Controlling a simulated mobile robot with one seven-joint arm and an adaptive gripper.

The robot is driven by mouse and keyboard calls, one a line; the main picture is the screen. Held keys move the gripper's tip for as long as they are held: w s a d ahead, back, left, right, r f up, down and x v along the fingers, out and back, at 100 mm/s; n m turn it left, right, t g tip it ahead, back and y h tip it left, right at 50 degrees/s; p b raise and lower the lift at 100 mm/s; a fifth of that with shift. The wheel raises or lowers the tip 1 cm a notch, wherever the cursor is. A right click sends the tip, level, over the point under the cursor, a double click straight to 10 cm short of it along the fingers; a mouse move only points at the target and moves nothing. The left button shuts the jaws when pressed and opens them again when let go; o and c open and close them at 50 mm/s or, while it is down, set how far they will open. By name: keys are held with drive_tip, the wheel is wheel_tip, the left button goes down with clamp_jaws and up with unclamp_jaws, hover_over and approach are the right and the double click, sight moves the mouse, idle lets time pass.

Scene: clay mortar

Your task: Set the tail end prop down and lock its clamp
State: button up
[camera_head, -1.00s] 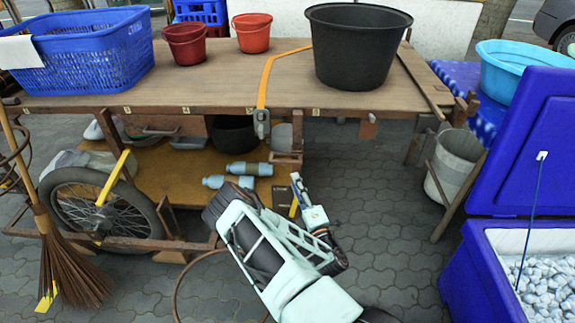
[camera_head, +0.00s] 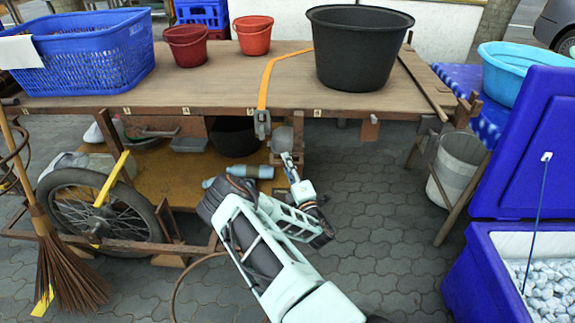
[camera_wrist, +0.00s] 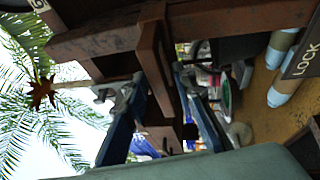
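My gripper (camera_head: 289,160) reaches up under the front edge of the wooden cart top, close to a short brown post (camera_head: 298,135). In the wrist view my gripper (camera_wrist: 160,92) shows two blue fingers spread apart. A brown bracket-like bar (camera_wrist: 152,45), which may be part of the tail end prop, hangs between them, nearer the right finger. I cannot tell whether a finger touches it. A dark plate lettered LOCK (camera_wrist: 303,58) shows at the right of the wrist view. The clamp itself cannot be made out clearly.
The cart top (camera_head: 205,85) carries a blue basket (camera_head: 85,55), red buckets and a black tub (camera_head: 358,50). An orange strap (camera_head: 264,85) with a metal buckle hangs over its edge. Pale bottles (camera_head: 250,171) lie on the lower shelf.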

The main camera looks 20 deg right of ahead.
clamp_jaws()
drive_tip(key=shift+f, duration=0.1)
wheel_tip(320, 180, down, 10)
drive_tip(key=b, duration=0.5)
drive_tip(key=shift+f, duration=0.2)
drive_tip(key=shift+s, duration=0.1)
drive_tip(key=shift+o, duration=1.1)
unclamp_jaws()
drive_tip(key=s+f, duration=0.2)
drive_tip(key=s, duration=0.9)
drive_tip(key=shift+s, duration=0.4)
